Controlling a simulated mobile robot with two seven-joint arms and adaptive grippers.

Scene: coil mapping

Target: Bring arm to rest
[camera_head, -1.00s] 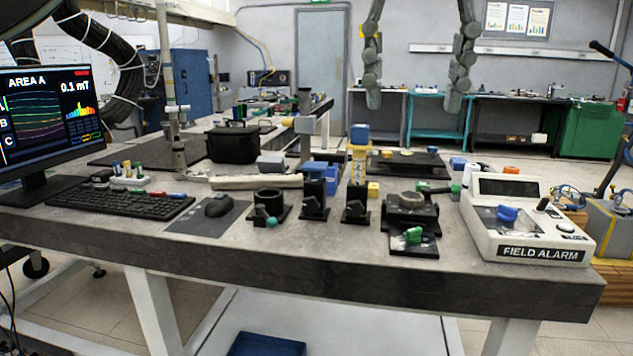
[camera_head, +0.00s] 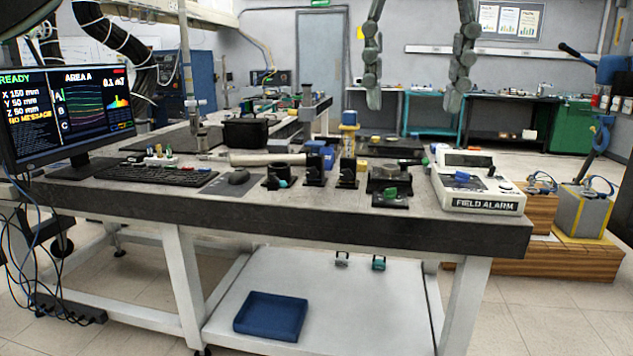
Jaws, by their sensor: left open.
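Two grey-green jointed arms hang from the top edge at the upper middle of the head view. I take them as mine. The left one ends low in what I take as my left gripper (camera_head: 374,100). It is open, with nothing seen in it, in front of the back wall benches. The right one ends in what I take as my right gripper (camera_head: 453,101); its fingers are too small to tell. Both hang apart from each other and appear clear of the worktable (camera_head: 270,216). The field alarm box (camera_head: 480,201) stands at the table's right end.
A monitor (camera_head: 90,100) and keyboard (camera_head: 150,175) are at the table's left. Black fixtures (camera_head: 278,177) stand along its middle. A blue tray (camera_head: 271,316) lies on the lower shelf. Wooden blocks (camera_head: 525,266) and a grey-yellow block (camera_head: 583,212) stand right. Floor is free in front.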

